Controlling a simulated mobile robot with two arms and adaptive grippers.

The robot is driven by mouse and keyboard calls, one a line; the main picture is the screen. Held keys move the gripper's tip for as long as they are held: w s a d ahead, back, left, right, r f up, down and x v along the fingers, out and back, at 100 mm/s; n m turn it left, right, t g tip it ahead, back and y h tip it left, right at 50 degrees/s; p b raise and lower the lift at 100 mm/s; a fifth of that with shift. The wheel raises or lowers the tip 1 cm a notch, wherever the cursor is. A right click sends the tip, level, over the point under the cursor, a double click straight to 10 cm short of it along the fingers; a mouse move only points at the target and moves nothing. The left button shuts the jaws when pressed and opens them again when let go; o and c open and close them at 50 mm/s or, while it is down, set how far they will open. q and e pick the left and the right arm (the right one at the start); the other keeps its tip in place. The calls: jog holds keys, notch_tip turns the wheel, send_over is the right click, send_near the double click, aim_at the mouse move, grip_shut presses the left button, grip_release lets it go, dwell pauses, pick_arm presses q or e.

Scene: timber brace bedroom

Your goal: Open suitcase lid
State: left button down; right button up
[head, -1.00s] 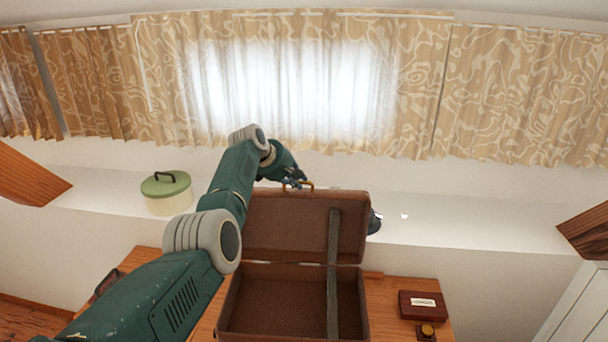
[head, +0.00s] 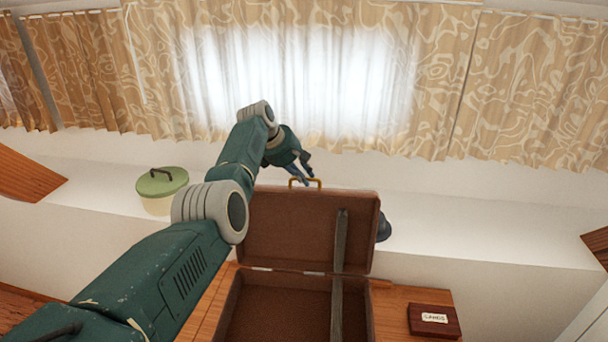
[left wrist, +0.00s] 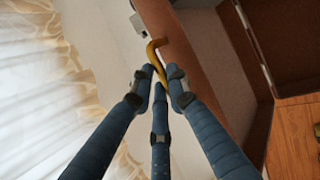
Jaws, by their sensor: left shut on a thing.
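The brown suitcase (head: 265,312) lies on the wooden table with its lid (head: 290,230) raised at the back, so its empty-looking inside faces me. A dark strap runs down the right of the lid into the base. A brass handle (head: 305,181) stands at the lid's top edge. My left gripper (head: 308,175) is at this handle, behind the lid's upper edge. In the left wrist view its blue fingers (left wrist: 159,74) are shut around the handle (left wrist: 156,52), beside the lid (left wrist: 180,45). My right gripper is not in view.
A green-lidded cream pot (head: 162,190) stands on the white ledge at left. A dark round object (head: 384,228) shows beside the lid's right edge. A labelled brown box (head: 434,320) lies on the table (head: 395,300) at right. Curtains (head: 480,80) hang behind.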

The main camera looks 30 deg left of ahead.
pick_arm(q)
jog(key=c, duration=1.7)
grip_release()
jog(key=shift+w+a, duration=0.15)
jog(key=shift+o, duration=0.2)
jog(key=shift+w+f, duration=0.2)
jog(key=shift+a, duration=0.1)
jog(key=shift+s+r, duration=0.2)
jog(key=shift+r, duration=0.1)
jog(key=v, duration=1.1)
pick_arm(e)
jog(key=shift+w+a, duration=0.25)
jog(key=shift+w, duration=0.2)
pick_arm(q)
jog(key=shift+a, duration=0.1)
